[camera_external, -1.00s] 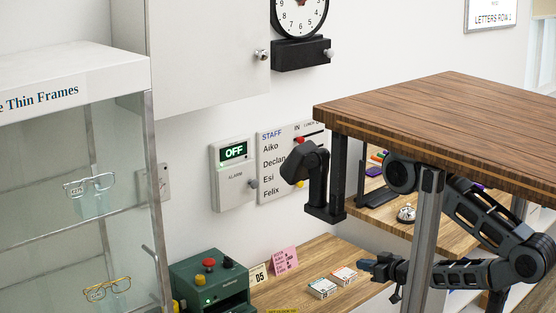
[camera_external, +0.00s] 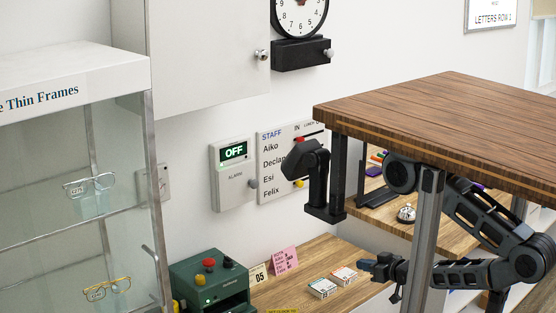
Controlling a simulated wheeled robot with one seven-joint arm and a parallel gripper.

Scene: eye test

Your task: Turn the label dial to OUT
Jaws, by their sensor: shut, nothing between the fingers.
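I cannot make out a dial marked OUT. A dark green machine (camera_external: 210,285) at the bottom has a red knob (camera_external: 208,263), a black knob (camera_external: 228,262) and a small green light on its front. Its markings are too small to read, and I cannot tell whether the label dial is on it. My gripper (camera_external: 368,264) points left above the wooden counter, to the right of the machine and well apart from it. It looks shut and empty.
A wooden top (camera_external: 440,115) overhangs my arm. A staff board (camera_external: 275,165) and an alarm box (camera_external: 233,180) reading OFF are on the wall. Small cards (camera_external: 322,287) lie on the counter (camera_external: 285,295). A glass case (camera_external: 75,245) with spectacles stands left.

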